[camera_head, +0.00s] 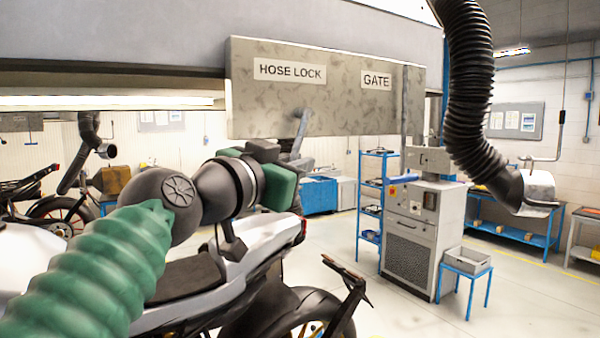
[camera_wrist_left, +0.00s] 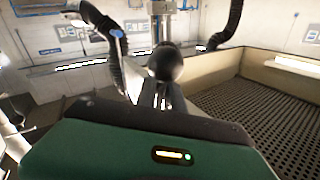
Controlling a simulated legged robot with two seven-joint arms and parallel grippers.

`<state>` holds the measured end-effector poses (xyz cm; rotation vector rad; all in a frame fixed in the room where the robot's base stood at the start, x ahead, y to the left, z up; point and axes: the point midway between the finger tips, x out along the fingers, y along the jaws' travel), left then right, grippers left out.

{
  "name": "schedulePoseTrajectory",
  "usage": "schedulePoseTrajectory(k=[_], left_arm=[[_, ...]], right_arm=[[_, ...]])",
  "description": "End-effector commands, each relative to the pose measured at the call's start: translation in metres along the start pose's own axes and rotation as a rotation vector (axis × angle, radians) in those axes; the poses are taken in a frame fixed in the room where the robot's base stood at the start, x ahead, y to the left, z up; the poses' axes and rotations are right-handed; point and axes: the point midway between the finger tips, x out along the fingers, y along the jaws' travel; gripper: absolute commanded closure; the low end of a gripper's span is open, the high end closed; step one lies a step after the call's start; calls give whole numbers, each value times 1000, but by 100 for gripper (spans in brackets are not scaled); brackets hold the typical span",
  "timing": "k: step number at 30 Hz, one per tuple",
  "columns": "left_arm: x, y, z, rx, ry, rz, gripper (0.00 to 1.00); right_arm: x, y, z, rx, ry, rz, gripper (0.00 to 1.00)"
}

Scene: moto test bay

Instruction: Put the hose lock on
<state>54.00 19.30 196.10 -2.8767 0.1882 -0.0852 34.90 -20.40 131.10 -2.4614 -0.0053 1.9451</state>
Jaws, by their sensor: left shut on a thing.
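The grey panel (camera_head: 340,112) hangs ahead, with a HOSE LOCK label (camera_head: 290,71) at left and a GATE label (camera_head: 376,81) at right. Below the HOSE LOCK label, a grey lever (camera_head: 302,126) slants down from the panel. My left gripper (camera_head: 297,160) is at the lever's lower end, its green and black body hiding part of the contact. In the left wrist view, a dark ball knob (camera_wrist_left: 165,63) sits at the tips of my left fingers (camera_wrist_left: 157,92), which are shut on it. My right gripper is not in view.
A motorcycle (camera_head: 215,262) stands below my left arm. A black ribbed exhaust hose (camera_head: 468,85) hangs at right. A grey cabinet (camera_head: 410,235) and a blue stand with a bin (camera_head: 466,263) stand on the floor. In the wrist view, a perforated tray (camera_wrist_left: 270,115) lies at right.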

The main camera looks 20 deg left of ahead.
Motion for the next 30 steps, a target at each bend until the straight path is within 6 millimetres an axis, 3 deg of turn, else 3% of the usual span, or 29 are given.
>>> schedulePoseTrajectory(k=[1,9,15,30], left_arm=[[1,0,8,-6,21,-12,100],[14,12,12,-95,168,-51,100],[26,18,8,-171,291,-86,100],[42,26,-5,-277,464,-134,100]], right_arm=[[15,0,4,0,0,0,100],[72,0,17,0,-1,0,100],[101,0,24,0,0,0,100],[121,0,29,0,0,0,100]])
